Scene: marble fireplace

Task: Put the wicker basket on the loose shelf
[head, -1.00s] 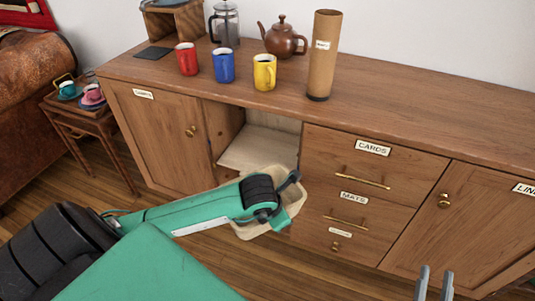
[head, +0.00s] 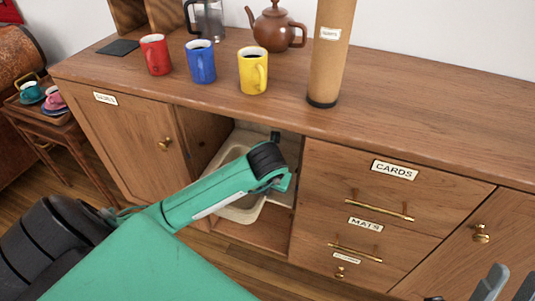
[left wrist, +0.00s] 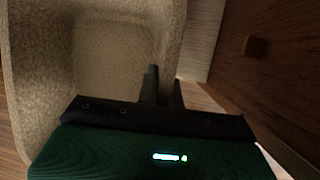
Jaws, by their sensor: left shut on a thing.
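The wicker basket (head: 243,211), cream-coloured, is at the open compartment of the sideboard, partly covered by my left arm. It also shows in the left wrist view (left wrist: 115,55), open side towards the camera. My left gripper (left wrist: 161,86) is shut on the basket's rim; its fingertips are largely hidden in the head view. The pale loose shelf (head: 283,191) shows in the compartment beside and behind the basket. I cannot tell whether the basket touches it. My right gripper (head: 508,285) is open and empty at the lower right.
The compartment lies between a left door (head: 130,135) and drawers labelled cards (head: 385,185) and mats. Red (head: 155,55), blue (head: 201,62) and yellow (head: 252,71) mugs, a teapot (head: 272,27) and a tall tube (head: 328,55) stand on top.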

